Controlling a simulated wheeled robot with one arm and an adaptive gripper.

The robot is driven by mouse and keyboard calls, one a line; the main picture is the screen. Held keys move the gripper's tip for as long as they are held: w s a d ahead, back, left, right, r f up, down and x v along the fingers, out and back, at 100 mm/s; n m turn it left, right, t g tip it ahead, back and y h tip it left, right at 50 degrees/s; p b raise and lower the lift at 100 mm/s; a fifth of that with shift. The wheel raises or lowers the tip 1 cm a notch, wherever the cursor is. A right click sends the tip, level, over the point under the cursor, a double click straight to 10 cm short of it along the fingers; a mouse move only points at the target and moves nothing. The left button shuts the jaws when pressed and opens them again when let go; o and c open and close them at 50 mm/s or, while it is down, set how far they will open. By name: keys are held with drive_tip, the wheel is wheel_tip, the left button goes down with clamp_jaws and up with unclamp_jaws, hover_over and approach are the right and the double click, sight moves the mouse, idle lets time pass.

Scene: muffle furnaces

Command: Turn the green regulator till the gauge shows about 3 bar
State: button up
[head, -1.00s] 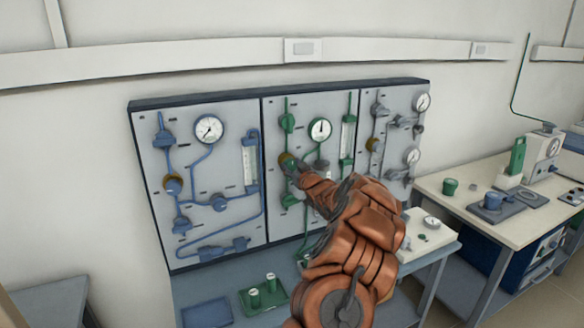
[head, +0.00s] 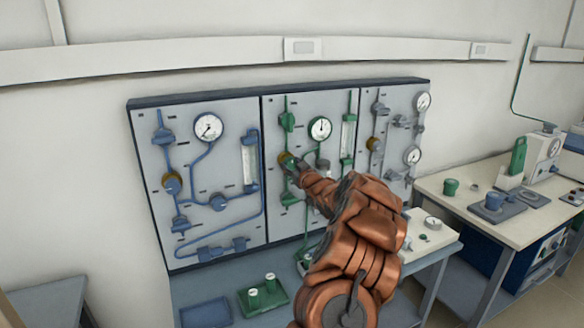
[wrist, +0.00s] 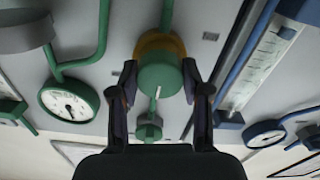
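The green regulator (wrist: 160,76) is a round green knob with a pale mark on its face and a yellow-brown collar behind it. It sits on the middle panel, where my gripper (head: 292,164) hides most of it in the head view. In the wrist view my gripper (wrist: 160,78) has one finger on each side of the knob, the tips against its edges. The green-rimmed gauge (wrist: 70,103) is beside it in the wrist view, turned over. In the head view the gauge (head: 320,129) is above right of the knob, needle roughly straight up; its numbers are too small to read.
Green pipes and a green flow tube (head: 347,138) surround the knob. The blue panel (head: 225,222) is to the left, a grey-fitted panel (head: 395,150) to the right. Below, the bench holds a green tray (head: 278,300) and a blue tray (head: 207,313).

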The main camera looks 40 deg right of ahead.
drive_tip(key=o, duration=0.4)
drive_tip(key=shift+s, duration=0.1)
drive_tip(key=shift+v, duration=5.95)
drive_tip(key=shift+a, duration=0.1)
